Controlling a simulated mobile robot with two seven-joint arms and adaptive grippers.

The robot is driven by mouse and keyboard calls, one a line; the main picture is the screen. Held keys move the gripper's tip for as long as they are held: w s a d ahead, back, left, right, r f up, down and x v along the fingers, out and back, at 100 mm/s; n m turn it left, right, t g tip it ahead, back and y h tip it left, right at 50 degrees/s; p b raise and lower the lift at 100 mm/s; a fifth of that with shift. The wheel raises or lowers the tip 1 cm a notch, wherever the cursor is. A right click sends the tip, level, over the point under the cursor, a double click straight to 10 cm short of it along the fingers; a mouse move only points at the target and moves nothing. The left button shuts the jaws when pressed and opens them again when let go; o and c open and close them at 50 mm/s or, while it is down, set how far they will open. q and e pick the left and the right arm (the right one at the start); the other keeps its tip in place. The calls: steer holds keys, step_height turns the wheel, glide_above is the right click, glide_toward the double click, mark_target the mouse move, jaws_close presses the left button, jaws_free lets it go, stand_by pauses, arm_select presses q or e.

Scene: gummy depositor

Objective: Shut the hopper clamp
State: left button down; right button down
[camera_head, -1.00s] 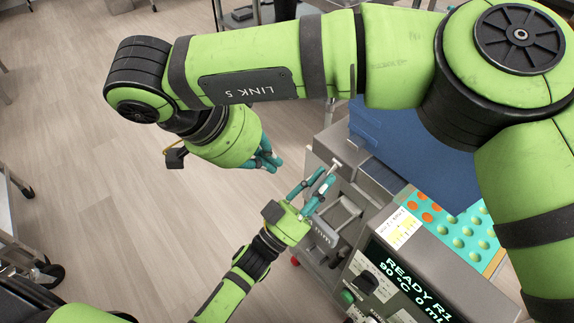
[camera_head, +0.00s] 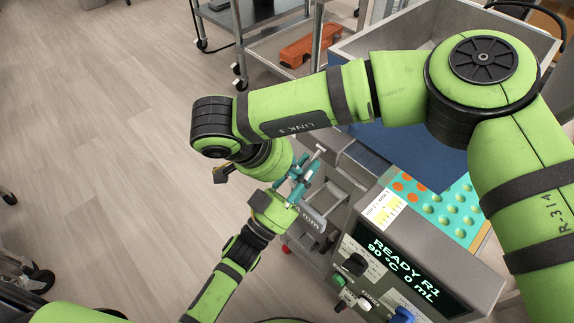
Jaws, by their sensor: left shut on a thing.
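The depositor (camera_head: 440,275) stands at the right, its display reading "READY R1, 90 °C, 0 mL". A thin metal T-shaped lever (camera_head: 318,152), which looks like the hopper clamp's handle, rises beside its left side. My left gripper (camera_head: 300,184) comes up from below and is shut on this lever; the grip itself is partly hidden by teal fingers. My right gripper (camera_head: 290,166) reaches down from above, its fingers close to or overlapping the left ones. I cannot tell whether it is open or touches anything.
A teal mould tray (camera_head: 462,232) with orange and empty cavities lies behind the display. A large grey open bin (camera_head: 360,45) stands behind my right arm. A metal cart (camera_head: 215,18) holds an orange object (camera_head: 310,46).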

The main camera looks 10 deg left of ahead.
arm_select(q)
steer(key=shift+f+y, duration=0.3)
steer(key=shift+f, duration=0.05)
